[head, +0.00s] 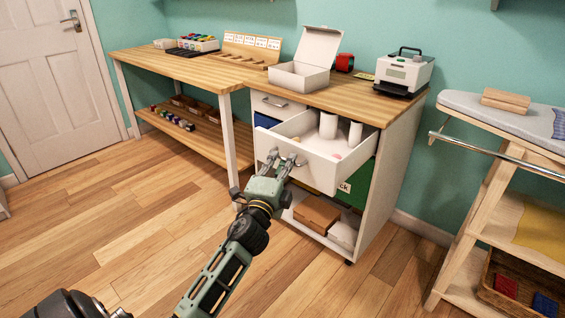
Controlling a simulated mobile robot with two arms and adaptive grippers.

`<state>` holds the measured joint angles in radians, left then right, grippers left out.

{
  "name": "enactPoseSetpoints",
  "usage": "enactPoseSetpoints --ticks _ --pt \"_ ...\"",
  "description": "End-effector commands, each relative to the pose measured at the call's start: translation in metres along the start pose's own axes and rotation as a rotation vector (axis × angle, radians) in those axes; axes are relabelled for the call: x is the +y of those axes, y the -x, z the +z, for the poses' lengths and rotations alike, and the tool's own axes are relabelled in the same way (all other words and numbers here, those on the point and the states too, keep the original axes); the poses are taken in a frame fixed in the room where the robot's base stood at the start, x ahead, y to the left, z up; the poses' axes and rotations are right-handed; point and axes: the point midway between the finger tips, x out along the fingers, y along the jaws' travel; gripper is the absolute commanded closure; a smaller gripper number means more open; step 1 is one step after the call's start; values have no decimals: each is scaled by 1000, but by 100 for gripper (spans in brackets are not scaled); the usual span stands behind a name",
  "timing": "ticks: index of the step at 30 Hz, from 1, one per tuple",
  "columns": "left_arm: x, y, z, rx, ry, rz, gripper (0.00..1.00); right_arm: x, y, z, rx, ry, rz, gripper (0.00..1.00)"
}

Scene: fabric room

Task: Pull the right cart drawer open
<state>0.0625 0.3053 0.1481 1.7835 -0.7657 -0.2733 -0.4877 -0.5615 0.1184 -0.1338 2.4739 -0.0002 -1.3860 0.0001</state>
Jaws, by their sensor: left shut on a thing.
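The white cart (387,165) stands under the wooden top. Its right drawer (318,167) is pulled well out toward me. White cylinders (328,125) stand inside the open drawer, with a small pinkish thing beside them. My left gripper (281,160) is at the drawer's front face, shut on its metal handle, which the fingers partly hide. Another white drawer (270,105) with a grey handle, at the left, is closed. My right gripper is not in view.
A wooden workbench (180,68) with a lower shelf adjoins at left. On the cart top stand an open white box (298,76) and a white-and-black machine (404,72). A wooden rack (485,212) with a rail stands at right. The floor in front is clear.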

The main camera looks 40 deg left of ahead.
Motion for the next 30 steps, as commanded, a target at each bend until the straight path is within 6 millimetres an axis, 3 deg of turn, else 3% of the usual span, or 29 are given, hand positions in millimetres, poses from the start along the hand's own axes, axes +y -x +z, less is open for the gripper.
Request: enactPoseSetpoints --ticks 5,6,11,21,26,30 --pt "2 0 -1 1 5 4 100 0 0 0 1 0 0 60" --pt "2 0 -1 1 5 5 89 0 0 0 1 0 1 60" --pt "2 0 -1 1 3 3 75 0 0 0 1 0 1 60" --pt "1 1 0 0 1 1 74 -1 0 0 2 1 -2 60" --pt "2 18 0 0 1 4 74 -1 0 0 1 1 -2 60" --pt "2 48 0 0 2 4 74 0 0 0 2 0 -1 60"
